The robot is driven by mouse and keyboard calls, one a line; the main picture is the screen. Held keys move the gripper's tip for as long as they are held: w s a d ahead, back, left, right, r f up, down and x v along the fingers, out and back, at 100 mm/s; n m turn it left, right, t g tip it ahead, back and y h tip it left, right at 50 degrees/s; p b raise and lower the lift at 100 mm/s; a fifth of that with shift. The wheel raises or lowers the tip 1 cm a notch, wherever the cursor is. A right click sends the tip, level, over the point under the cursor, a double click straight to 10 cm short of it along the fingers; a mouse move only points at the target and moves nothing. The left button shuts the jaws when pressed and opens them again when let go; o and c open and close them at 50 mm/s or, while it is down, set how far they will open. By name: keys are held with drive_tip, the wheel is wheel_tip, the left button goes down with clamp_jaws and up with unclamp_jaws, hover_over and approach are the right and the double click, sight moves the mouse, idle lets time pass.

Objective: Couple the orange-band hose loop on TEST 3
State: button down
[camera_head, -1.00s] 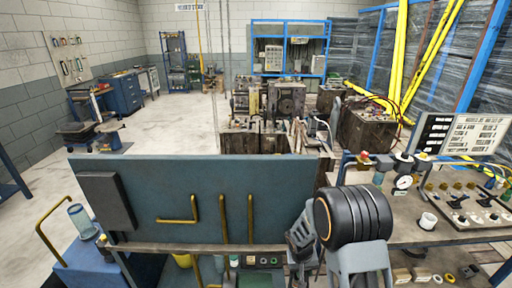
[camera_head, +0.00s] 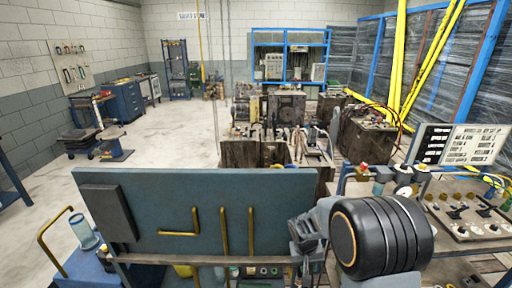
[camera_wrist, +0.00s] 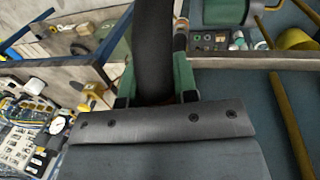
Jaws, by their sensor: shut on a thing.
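In the wrist view my gripper (camera_wrist: 154,86) has its green-edged fingers closed on a thick black hose (camera_wrist: 153,40). The hose runs up and out of the picture from between the fingers. I see no orange band on the visible stretch, and its ends are hidden. In the head view my dark arm joint covers the lower right, and the fingers and hose cannot be made out. A bench with valves and fittings (camera_head: 455,268) stands at the right. I cannot read a TEST 3 label anywhere.
A blue-grey panel (camera_head: 180,245) with yellow bent bars stands in front, beside my arm. A gauge (camera_head: 404,190) and a lettered board (camera_head: 462,145) are at the right bench. A jar (camera_head: 83,232) stands at left. Dark mould blocks (camera_head: 240,153) stand beyond; the left floor is open.

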drive_tip(key=shift+r, duration=4.55)
drive_tip(key=shift+w, duration=0.45)
drive_tip(key=f, duration=0.3)
drive_tip(key=w+f+b, duration=0.1)
drive_tip(key=f, duration=0.2)
drive_tip(key=w+f, duration=0.1)
drive_tip(key=f, duration=0.2)
drive_tip(key=shift+w+b, duration=0.2)
drive_tip(key=shift+b, duration=0.15)
drive_tip(key=s+f+b, duration=0.2)
drive_tip(key=s+f, duration=0.1)
drive_tip(key=f, duration=1)
drive_tip(key=shift+s+b, duration=0.15)
drive_tip(key=shift+b, duration=0.15)
drive_tip(key=shift+d, duration=0.15)
